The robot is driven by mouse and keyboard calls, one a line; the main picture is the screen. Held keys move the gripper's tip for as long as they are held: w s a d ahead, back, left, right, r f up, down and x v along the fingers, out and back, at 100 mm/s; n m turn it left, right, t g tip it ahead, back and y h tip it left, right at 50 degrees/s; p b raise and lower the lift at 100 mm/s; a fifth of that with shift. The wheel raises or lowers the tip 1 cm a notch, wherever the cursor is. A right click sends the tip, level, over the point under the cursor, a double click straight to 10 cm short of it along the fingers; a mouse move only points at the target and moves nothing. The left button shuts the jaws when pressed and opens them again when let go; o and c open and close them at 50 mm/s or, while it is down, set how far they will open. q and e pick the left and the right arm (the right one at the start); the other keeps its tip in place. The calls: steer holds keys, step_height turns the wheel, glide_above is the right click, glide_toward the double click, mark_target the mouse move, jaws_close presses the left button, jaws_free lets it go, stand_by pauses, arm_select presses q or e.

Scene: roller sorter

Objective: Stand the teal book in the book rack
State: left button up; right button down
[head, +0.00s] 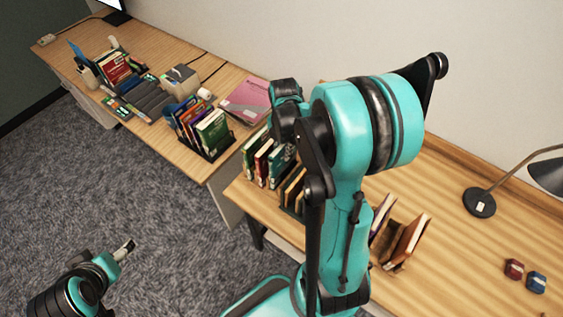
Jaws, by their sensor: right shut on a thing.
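My right arm rises through the middle of the head view, and its dark right gripper (285,130) points down over the near end of the right desk. It is shut on the teal book (282,158), which shows just below it, partly hidden by the arm. The book is roughly upright, beside red and green books (262,160) that stand in a row. The book rack (292,208) is mostly hidden by books and my arm; tan-edged books stand at its front. I cannot tell whether the teal book touches the rack. My left gripper (127,248) is low at left, over the carpet, away from the desks.
A dark rack of books (207,138) and a pink folder (245,100) are on the left desk. Brown books (408,240) stand right of my arm. A lamp (480,203) and red (514,269) and blue (536,282) small items are farther right.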

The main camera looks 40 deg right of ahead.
steer(key=shift+f+b, duration=0.35)
steer(key=shift+f, duration=1.9)
steer(key=c, duration=1.5)
jaws_free()
steer(key=shift+o, duration=0.2)
